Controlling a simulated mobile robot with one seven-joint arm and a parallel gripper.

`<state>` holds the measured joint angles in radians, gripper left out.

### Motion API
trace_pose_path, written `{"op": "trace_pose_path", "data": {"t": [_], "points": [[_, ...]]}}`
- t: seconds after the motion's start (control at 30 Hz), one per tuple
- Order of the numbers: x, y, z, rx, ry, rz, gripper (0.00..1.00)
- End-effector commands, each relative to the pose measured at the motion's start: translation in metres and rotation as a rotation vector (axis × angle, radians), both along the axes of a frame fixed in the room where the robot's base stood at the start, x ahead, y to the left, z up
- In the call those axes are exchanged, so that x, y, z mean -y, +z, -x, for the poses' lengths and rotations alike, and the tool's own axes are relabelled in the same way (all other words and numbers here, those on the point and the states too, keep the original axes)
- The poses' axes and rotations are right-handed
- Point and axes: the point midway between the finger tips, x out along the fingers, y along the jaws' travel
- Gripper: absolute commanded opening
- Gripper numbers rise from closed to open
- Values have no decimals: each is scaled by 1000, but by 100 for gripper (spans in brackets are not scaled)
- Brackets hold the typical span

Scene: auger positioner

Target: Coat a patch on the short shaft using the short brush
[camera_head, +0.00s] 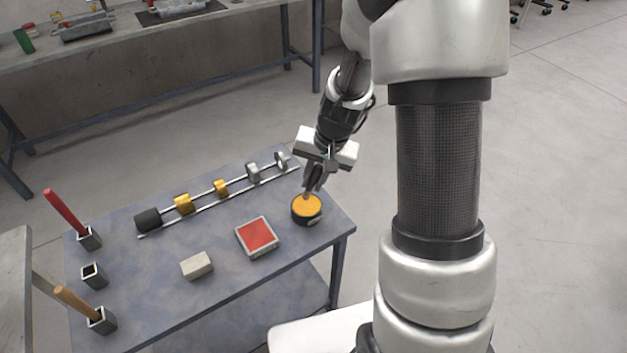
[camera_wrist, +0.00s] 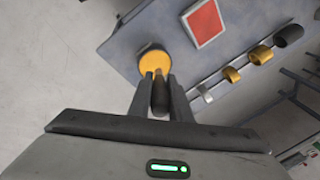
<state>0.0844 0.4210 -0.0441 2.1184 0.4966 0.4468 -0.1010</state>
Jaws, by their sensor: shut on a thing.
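My gripper (camera_head: 313,184) is shut on a dark-handled brush (camera_wrist: 159,98), taken as the short brush. In the wrist view my gripper (camera_wrist: 161,92) shows the brush between its two fingers. It is over a round dark pot with an orange top (camera_head: 306,207), also in the wrist view (camera_wrist: 152,62). The brush's lower end is at the orange surface; I cannot tell whether it touches. A rail rig (camera_head: 222,188) with a black end piece, yellow blocks and grey pieces lies along the table's back. I cannot single out the short shaft on it.
A red-topped square tray (camera_head: 256,236) and a pale block (camera_head: 197,265) lie on the grey-blue table (camera_head: 240,290). At the left stand a red-handled brush (camera_head: 66,217) and a wooden-handled brush (camera_head: 78,303) in holders, with an empty holder (camera_head: 94,275) between them.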

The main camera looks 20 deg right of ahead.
Motion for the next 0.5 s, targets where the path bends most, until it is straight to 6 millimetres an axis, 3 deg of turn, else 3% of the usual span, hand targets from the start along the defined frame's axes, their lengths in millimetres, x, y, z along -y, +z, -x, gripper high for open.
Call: {"op": "trace_pose_path", "data": {"t": [0.5], "points": [[0, 45, -1, 2, 0, 1, 0]]}}
